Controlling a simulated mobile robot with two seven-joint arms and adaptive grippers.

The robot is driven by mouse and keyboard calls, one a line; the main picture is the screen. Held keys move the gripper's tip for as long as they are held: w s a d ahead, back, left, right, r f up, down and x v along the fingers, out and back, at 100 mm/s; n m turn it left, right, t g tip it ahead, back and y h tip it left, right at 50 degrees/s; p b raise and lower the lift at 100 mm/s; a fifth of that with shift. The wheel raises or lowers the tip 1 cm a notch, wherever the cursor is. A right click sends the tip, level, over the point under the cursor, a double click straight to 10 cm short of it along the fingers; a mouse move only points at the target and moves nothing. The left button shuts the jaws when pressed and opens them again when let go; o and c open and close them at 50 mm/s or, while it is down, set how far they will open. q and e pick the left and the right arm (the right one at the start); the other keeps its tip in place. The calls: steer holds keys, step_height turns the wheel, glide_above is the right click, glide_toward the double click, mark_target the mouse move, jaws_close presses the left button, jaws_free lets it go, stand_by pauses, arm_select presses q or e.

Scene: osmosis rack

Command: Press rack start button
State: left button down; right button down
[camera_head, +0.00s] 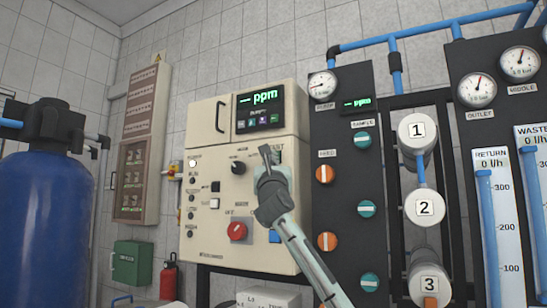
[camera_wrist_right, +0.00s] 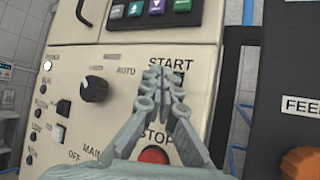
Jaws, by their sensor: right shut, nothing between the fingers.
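The cream control panel (camera_head: 215,220) of the rack stands in the middle of the head view, with a dark screen reading "ppm" at its top. My right gripper (camera_head: 267,153) is shut and empty in front of the panel's right side. In the right wrist view, my shut fingertips (camera_wrist_right: 160,72) are right below the START label (camera_wrist_right: 170,63). A small green part of the start button (camera_wrist_right: 179,77) shows beside the fingertips; they hide the rest. I cannot tell whether they touch it. A red STOP button (camera_wrist_right: 153,156) is below, partly behind my fingers. My left gripper is not in view.
A black selector knob (camera_wrist_right: 94,89) is left of my fingers. Lower on the panel is a red rotary switch (camera_head: 237,230). A black panel with gauges and valves (camera_head: 340,120) stands close on the right. A blue tank (camera_head: 45,215) stands at the left.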

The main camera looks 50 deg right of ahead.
steer(key=shift+d, duration=0.25)
steer(key=shift+a, duration=0.1)
stand_by(0.4)
steer(key=shift+s+a+p, duration=0.2)
steer(key=shift+a+p, duration=0.15)
steer(key=shift+a, duration=0.4)
steer(key=shift+a, duration=0.1)
steer(key=a, duration=0.2)
steer(key=s+a+p, duration=0.1)
steer(key=a, duration=0.1)
steer(key=shift+s+a, duration=0.15)
steer(key=shift+a, duration=0.15)
steer(key=shift+f, duration=0.15)
stand_by(0.5)
